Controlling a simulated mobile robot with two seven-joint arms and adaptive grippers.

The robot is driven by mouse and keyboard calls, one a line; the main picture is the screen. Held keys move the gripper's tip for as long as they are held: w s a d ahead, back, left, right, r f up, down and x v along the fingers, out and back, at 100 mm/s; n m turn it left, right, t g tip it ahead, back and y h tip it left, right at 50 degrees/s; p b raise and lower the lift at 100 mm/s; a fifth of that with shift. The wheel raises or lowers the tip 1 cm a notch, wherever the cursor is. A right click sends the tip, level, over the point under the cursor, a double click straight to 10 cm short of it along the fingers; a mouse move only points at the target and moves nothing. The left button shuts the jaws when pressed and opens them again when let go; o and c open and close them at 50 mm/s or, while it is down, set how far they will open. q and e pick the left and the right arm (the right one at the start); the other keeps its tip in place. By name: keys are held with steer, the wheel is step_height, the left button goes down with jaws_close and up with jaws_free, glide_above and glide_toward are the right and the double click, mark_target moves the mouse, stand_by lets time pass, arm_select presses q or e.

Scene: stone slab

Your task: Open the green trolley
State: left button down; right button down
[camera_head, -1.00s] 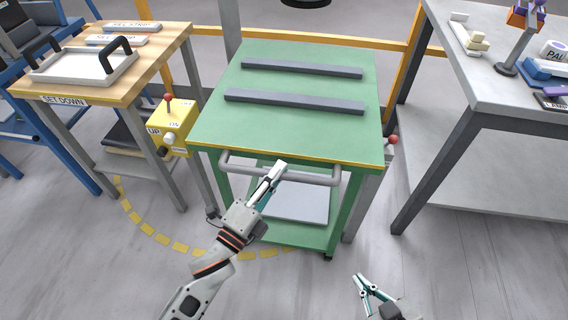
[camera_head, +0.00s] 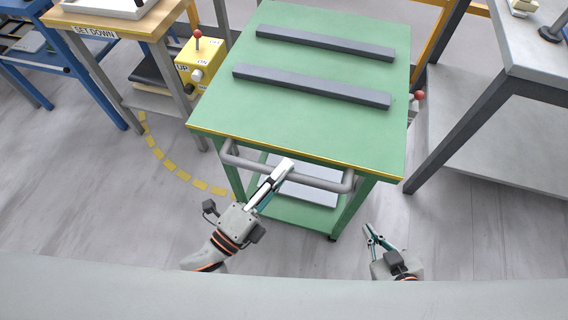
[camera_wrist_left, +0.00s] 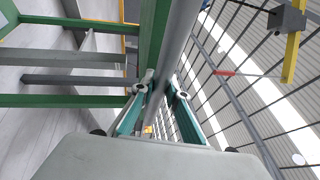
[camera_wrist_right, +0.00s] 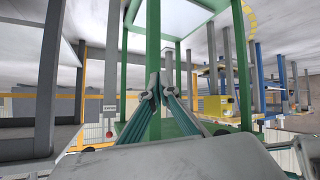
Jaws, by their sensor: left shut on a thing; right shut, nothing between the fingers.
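The green trolley (camera_head: 310,109) stands in the middle of the head view, with two dark grey bars on its top and a grey tubular handle (camera_head: 318,182) along its near side. My left gripper (camera_head: 283,170) is shut on the handle. In the left wrist view its fingers (camera_wrist_left: 158,92) lie on both sides of the grey tube (camera_wrist_left: 181,40). My right gripper (camera_head: 369,230) is shut and empty, low in front of the trolley's right near leg and apart from it. The right wrist view shows its fingertips (camera_wrist_right: 160,82) together, with the trolley's green frame (camera_wrist_right: 153,45) beyond.
A wooden-topped table (camera_head: 150,22) and a yellow control box (camera_head: 197,65) with a red-knobbed lever stand to the left. A grey workbench (camera_head: 500,50) stands to the right. A dashed yellow line (camera_head: 168,165) curves over the floor at left. The near floor is mostly clear.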

arm_select(q)
steer(key=c, duration=2)
jaws_free()
steer(key=shift+o, duration=0.2)
steer(key=v, duration=1.2)
steer(key=shift+a, duration=0.1)
